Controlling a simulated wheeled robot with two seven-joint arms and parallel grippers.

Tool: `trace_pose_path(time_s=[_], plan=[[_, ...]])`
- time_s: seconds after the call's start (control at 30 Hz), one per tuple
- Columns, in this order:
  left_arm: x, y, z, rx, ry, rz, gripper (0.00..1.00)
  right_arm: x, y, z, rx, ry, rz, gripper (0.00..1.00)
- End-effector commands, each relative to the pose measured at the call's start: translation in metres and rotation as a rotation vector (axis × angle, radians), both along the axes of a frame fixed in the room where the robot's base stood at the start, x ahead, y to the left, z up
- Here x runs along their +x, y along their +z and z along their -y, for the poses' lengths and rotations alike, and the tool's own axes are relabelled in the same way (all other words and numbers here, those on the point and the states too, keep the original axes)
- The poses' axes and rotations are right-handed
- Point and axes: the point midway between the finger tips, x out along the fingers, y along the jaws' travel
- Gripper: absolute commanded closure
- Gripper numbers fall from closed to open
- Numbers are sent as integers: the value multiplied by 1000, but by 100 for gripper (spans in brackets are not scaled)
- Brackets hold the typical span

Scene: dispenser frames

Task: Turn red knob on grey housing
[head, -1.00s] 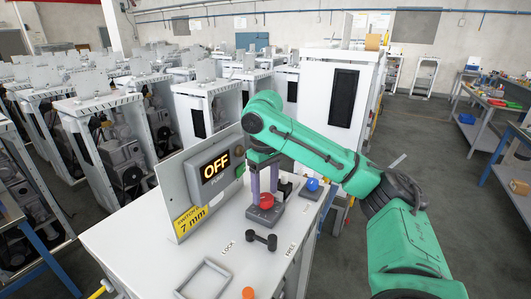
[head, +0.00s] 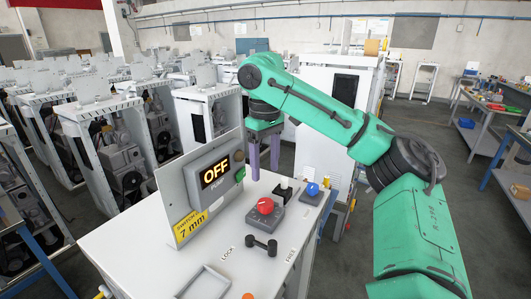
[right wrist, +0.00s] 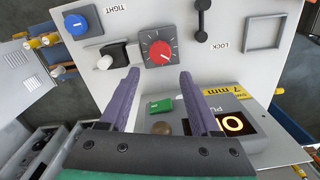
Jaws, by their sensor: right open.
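The red knob (head: 265,206) sits on its small grey housing (head: 255,216) on top of the white cabinet. In the right wrist view the red knob (right wrist: 160,51) shows from above, with a pale pointer line and scale marks around it on the grey housing (right wrist: 147,36). My right gripper (head: 265,173) is above the knob and apart from it, its two purple fingers pointing down. In the right wrist view the fingers (right wrist: 159,74) are spread with nothing between them. My left gripper is not in view.
A panel display (head: 215,175) reads OFF, with a green button (head: 240,174) beside it. A black-and-white switch (head: 285,191), a blue knob (head: 312,189) and a black dumbbell-shaped handle (head: 261,245) stand close to the knob. An empty grey frame (head: 203,284) lies nearer the front.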

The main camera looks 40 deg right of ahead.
Motion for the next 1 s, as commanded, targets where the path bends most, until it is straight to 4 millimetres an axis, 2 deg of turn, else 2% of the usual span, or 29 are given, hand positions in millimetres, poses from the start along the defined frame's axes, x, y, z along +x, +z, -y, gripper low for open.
trace_pose_path(time_s=[0.1, 0.3, 1.0], plan=[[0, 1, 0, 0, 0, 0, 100, 1, 16, -1, -1, 0, 4, 36], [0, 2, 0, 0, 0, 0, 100, 0, 31, 0, -1, -1, 2, 36], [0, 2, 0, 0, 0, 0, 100, 0, 33, 0, -1, -2, 1, 36]])
